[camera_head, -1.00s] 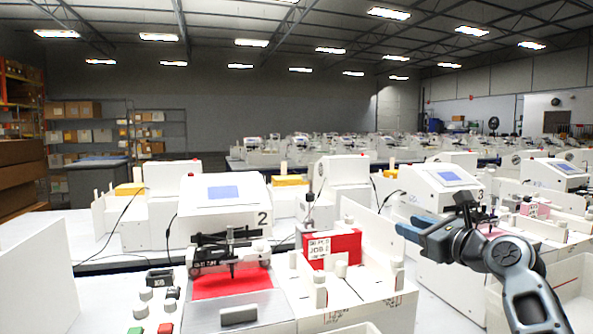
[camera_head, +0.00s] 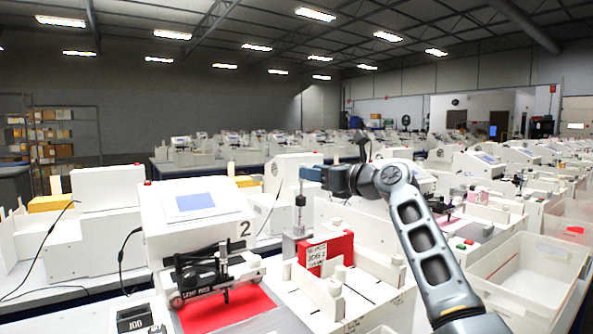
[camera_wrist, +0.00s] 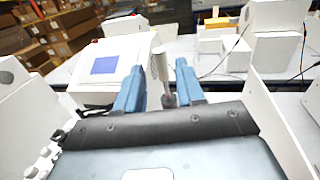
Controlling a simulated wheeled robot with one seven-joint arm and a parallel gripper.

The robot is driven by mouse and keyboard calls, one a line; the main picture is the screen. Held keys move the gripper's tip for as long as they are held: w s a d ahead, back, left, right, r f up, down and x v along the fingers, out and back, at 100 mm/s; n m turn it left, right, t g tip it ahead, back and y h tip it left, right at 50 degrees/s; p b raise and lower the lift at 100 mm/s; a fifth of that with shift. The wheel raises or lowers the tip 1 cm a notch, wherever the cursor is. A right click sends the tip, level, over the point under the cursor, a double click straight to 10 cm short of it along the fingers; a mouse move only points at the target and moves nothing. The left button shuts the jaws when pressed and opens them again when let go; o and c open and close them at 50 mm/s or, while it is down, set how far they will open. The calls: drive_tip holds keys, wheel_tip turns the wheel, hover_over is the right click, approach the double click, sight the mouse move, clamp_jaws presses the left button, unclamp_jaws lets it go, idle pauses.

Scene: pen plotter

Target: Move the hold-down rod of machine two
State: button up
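Machine two (camera_head: 196,228) is the white box with a blue screen and the number 2, at the lower left of the head view. My gripper (camera_head: 312,174) is at the rod's upper end in the head view. In the wrist view the rod (camera_wrist: 160,66) shows in the gap between my two blue fingers (camera_wrist: 157,84). The fingers are apart, and I see no contact with the rod.
A black pen carriage (camera_head: 212,275) sits over a red sheet (camera_head: 228,306) on machine two. The red block (camera_head: 327,253) carries a job label. White posts and low walls stand around it. An open white bin (camera_head: 530,278) is at right.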

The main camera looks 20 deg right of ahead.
sight(302, 181)
drive_tip(key=shift+x, duration=2.35)
drive_tip(key=shift+c, duration=0.2)
clamp_jaws()
